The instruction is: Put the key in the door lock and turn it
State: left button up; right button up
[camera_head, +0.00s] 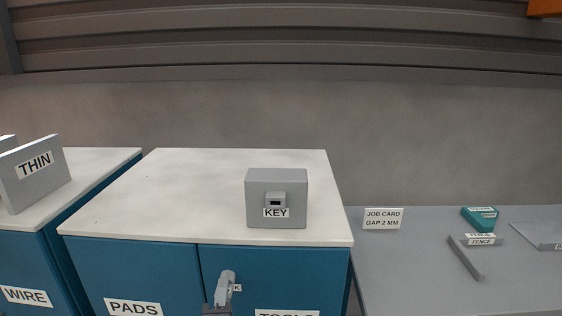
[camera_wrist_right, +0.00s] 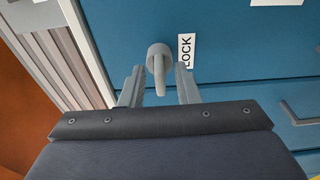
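The grey box labelled KEY (camera_head: 290,190) stands on the white cabinet top (camera_head: 150,190); the dark slot in its front holder looks empty. On the blue door (camera_wrist_right: 240,60), beside a LOCK label (camera_wrist_right: 186,50), is a round grey lock (camera_wrist_right: 158,50). A slim grey piece (camera_wrist_right: 160,76), which looks like the key, sticks out of it towards me. My right gripper (camera_wrist_right: 159,88) is open, one finger on each side of this piece, with gaps showing. In the head view the lock (camera_head: 227,276) shows at the bottom, just above my right gripper (camera_head: 216,306). My left gripper is out of view.
A grey THIN panel (camera_head: 35,178) stands on the left cabinet. A grey bench (camera_head: 400,270) at right holds a job card (camera_head: 383,218), a teal block (camera_head: 480,218) and a grey bar (camera_head: 466,258). A drawer handle (camera_wrist_right: 300,118) sits right of the lock in the wrist view.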

grip_shut()
jog(key=shift+w+r+b, duration=0.1)
jog(key=shift+r+b, duration=0.05)
jog(key=shift+b, duration=0.35)
dwell(1.0)
jog(key=shift+d+m+b, duration=0.1)
jog(key=shift+m+b, duration=0.6)
jog(key=shift+b, duration=0.85)
jog(key=shift+w+m+t+h+b, duration=0.1)
jog(key=shift+m+t+h+b, duration=0.25)
jog(key=shift+m+b, duration=3.6)
jog(key=n+b, duration=0.3)
